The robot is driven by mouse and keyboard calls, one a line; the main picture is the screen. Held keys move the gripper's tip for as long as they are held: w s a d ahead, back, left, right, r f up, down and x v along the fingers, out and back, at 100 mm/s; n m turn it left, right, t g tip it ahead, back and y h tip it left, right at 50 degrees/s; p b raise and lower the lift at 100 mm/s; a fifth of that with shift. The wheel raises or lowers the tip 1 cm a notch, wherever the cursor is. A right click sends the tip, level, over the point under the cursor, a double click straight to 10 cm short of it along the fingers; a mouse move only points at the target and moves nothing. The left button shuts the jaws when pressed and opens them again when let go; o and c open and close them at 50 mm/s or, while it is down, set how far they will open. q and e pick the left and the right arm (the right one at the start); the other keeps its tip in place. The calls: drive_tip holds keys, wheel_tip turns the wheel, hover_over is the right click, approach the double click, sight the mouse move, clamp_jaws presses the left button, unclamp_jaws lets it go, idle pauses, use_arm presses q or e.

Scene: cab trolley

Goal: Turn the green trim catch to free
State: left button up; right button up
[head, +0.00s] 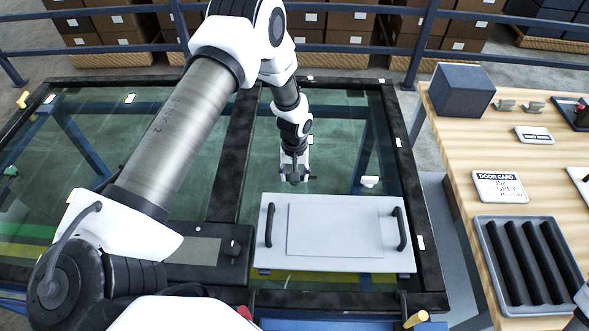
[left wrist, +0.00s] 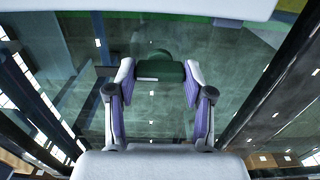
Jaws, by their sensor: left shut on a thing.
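The green trim catch (left wrist: 160,67) is a dark green block with a rounded top, in the left wrist view. My left gripper (left wrist: 160,84) is shut on it, one finger at each side. In the head view my left gripper (head: 295,178) points down over the glass panel, and the catch there is hidden or too small to make out. A pale strip shows along the catch's near edge. Another small green piece (head: 11,171) sits at the far left of the glass.
A grey tray with black handles (head: 385,257) lies on the frame in front of the gripper. A white catch-like piece (head: 370,181) is to its right. A wooden bench (head: 455,150) at right holds a door card (head: 500,186) and a ribbed dark tray (head: 481,228).

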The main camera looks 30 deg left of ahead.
use_arm(q)
drive_tip(key=o, duration=1.2)
drive_tip(key=shift+c, duration=0.2)
wheel_tip(320, 180, up, 12)
